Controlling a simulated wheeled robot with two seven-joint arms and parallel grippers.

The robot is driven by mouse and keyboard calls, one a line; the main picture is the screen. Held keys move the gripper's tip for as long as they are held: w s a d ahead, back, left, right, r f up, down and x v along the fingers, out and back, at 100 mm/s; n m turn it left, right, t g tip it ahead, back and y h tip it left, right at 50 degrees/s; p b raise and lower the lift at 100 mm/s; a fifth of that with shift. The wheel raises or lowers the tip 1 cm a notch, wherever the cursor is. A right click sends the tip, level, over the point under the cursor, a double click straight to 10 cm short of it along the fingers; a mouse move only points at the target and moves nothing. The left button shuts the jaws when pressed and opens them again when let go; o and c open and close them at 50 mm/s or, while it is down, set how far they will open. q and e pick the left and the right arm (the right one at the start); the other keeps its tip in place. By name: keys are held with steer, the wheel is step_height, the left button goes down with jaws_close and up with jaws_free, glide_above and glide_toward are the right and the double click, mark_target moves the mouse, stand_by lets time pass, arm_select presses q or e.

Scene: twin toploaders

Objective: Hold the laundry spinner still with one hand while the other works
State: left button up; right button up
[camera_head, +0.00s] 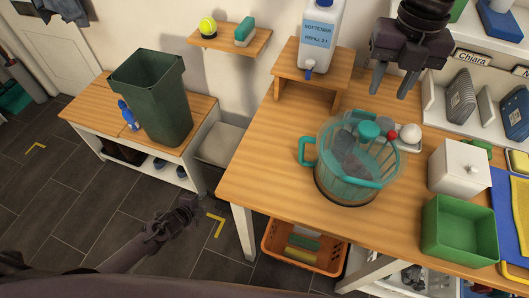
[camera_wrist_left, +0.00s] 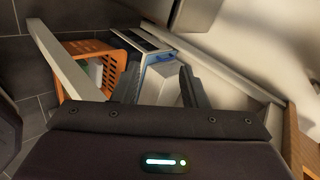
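The laundry spinner (camera_head: 348,165) is a clear tub with teal rim, teal handles and a teal centre knob (camera_head: 369,130). It stands upright on the wooden table, with dark grey pieces visible inside. My right gripper (camera_head: 394,85) hangs above and behind the spinner, apart from it, with its fingers spread and nothing between them. My left gripper (camera_head: 192,208) is low over the floor, left of the table and well away from the spinner. The left wrist view (camera_wrist_left: 160,88) shows its two fingers apart and empty.
A softener bottle (camera_head: 319,35) stands on a small wooden riser (camera_head: 313,67) behind the spinner. A white lidded box (camera_head: 459,168) and green tray (camera_head: 459,231) stand to its right. An orange basket (camera_head: 302,248) sits below the table. A green bin (camera_head: 153,95) stands on the left bench.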

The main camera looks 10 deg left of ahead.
arm_select(q)
steer(key=w+d+r+m+t+h, duration=0.1)
steer(key=w+d+r+m+h, duration=0.25)
steer(key=r+m, duration=0.45)
steer(key=w+d+r+m+h, duration=0.2)
steer(key=w+r+m, duration=0.3)
steer(key=r, duration=0.5)
steer(key=w+d+r+m+t+h, duration=0.1)
steer(key=w+d+r+m+h, duration=0.15)
steer(key=r+m, duration=0.6)
steer(key=s+d+r+m+g+h, duration=0.1)
steer(key=s+d+r+m+h, duration=0.1)
steer(key=s+d, duration=0.1)
steer(key=s+d+r+m+g+h, duration=0.1)
steer(key=s+d+r+m, duration=0.2)
steer(key=d, duration=0.3)
steer(key=s+d+r+m+g+h, duration=0.1)
steer(key=s+d+r+m+h, duration=0.1)
steer(key=s+d+r+m, duration=0.1)
steer(key=shift+s+d+m+g+h, duration=0.15)
steer(key=shift+s+d, duration=0.2)
steer(key=shift+d, duration=0.3)
steer(key=shift+s+d+m+g+h, duration=0.15)
steer(key=shift+s+d, duration=0.2)
steer(key=shift+d, duration=0.25)
steer(key=shift+d+r, duration=0.15)
steer(key=shift+d, duration=0.15)
steer(key=x, duration=0.7)
steer(key=shift+d, duration=0.2)
jaws_close()
